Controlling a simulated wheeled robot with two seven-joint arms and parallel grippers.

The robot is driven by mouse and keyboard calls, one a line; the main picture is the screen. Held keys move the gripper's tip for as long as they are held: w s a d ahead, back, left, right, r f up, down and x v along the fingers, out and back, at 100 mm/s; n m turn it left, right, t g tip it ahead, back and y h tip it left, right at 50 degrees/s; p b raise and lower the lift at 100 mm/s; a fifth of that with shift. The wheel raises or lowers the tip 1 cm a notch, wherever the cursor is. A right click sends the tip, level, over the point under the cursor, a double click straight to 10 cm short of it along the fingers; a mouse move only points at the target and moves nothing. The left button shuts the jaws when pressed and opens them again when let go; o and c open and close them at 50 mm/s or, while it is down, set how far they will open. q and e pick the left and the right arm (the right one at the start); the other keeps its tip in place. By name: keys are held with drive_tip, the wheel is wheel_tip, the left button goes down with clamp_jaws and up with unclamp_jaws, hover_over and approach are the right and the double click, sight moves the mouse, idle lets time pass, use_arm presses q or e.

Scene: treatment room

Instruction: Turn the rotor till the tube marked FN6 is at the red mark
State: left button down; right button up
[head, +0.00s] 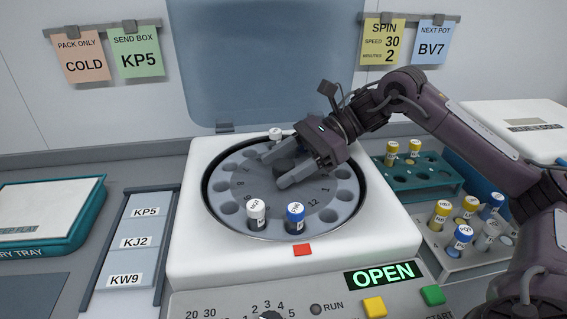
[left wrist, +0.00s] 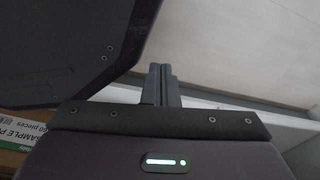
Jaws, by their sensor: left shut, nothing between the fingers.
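The centrifuge rotor (head: 325,222) is a grey numbered disc in a white housing with its lid up. A blue-capped tube (head: 295,217) stands at its front, close to the red mark (head: 303,250) and slightly left of it. A white-capped tube (head: 256,213) stands left of that. Another white-capped tube (head: 275,134) is at the back. Cap lettering is too small to read surely. My right gripper (head: 276,172) is over the rotor's middle, its fingers apart on either side of the dark hub (head: 285,165); I cannot tell whether they touch it. My left gripper (left wrist: 163,84) is shut and empty.
A green rack (head: 425,180) and a grey rack (head: 465,258) with capped tubes stand right of the centrifuge, near my right arm. A labelled panel (head: 135,240) lies left. The display (head: 382,277) reads OPEN. The raised lid (head: 255,60) stands behind.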

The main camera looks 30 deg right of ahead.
drive_tip(key=v, duration=0.4)
drive_tip(key=shift+d+r+p, duration=0.3)
drive_tip(key=p+v, duration=0.1)
drive_tip(key=v, duration=0.1)
drive_tip(key=shift+d+r, duration=0.1)
drive_tip(key=shift+d, duration=0.2)
drive_tip(key=shift+s+d+p, duration=0.1)
drive_tip(key=shift+d+p, duration=0.1)
drive_tip(key=shift+p, duration=0.15)
use_arm(q)
drive_tip(key=s, duration=0.3)
drive_tip(key=s+a, duration=0.1)
drive_tip(key=s, duration=0.1)
drive_tip(key=shift+f, duration=0.2)
